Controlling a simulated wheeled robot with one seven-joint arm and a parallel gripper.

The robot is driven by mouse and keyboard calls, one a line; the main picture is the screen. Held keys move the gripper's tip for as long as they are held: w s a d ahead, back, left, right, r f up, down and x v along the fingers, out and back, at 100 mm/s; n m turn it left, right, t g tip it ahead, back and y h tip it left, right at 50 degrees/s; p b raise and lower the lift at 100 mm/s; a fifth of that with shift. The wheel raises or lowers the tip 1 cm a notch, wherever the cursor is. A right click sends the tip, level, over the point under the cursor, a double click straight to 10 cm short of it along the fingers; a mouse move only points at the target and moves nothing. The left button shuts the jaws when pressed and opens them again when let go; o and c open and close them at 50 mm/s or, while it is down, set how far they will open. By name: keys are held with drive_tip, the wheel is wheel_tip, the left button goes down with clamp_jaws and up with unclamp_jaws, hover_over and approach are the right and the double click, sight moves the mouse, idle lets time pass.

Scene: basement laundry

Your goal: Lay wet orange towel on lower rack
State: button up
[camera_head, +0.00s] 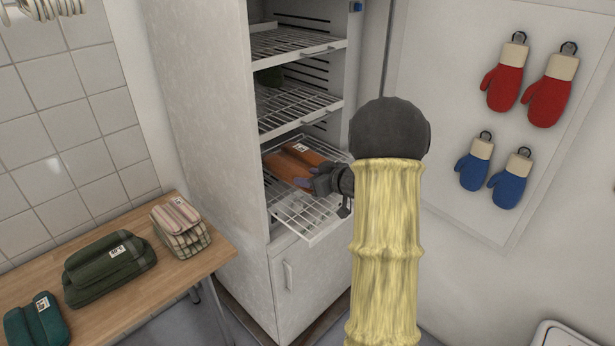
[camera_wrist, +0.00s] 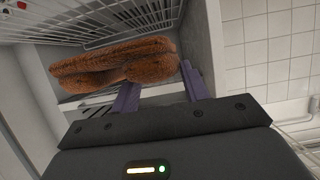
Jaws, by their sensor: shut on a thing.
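The orange towel (camera_head: 297,163) is a folded bundle with a white label, inside the open cabinet at the lower rack (camera_head: 312,220). The lower rack is a white wire shelf that sticks out at the front. My gripper (camera_head: 316,181) reaches in from the right and is shut on the towel's near side. In the wrist view the towel (camera_wrist: 115,63) lies across the ends of my purple fingers (camera_wrist: 158,90). I cannot tell whether the towel's underside touches the rack; my gripper hides part of it.
An upper rack (camera_head: 290,44) is higher. A wooden table (camera_head: 150,290) at left holds a green bundle (camera_head: 108,270), a plaid bundle (camera_head: 181,228) and a teal bundle (camera_head: 37,320). Mittens hang at right.

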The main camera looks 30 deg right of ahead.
drive_tip(key=shift+f, duration=3.15)
drive_tip(key=shift+f, duration=1.9)
drive_tip(key=o, duration=1.1)
